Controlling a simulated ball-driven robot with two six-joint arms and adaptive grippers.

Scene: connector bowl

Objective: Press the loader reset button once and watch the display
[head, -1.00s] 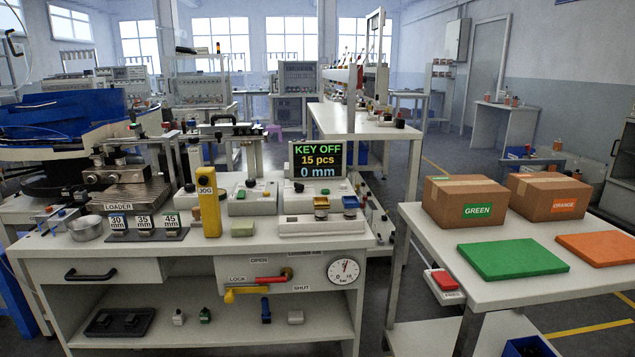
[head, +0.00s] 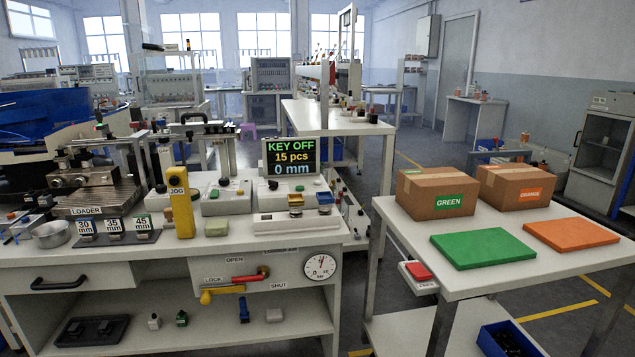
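The display (head: 290,157) on the left bench reads "KEY OFF", "15 pcs" and "0 mm". The loader (head: 97,190), a metal block with a "LOADER" label, stands at the bench's left. A large red button (head: 418,271) sits on a pale box at the left side of the right table, with a label too small to read. I cannot tell which button is the loader reset. Neither of my grippers is in view.
A yellow "JOG" post (head: 181,208) rises at the bench front, beside the 30, 35 and 45 mm blocks. Below are a red-handled valve (head: 250,278) and a gauge (head: 319,266). The right table holds "GREEN" (head: 437,194) and "ORANGE" (head: 515,183) cartons and coloured panels. A floor gap separates bench and table.

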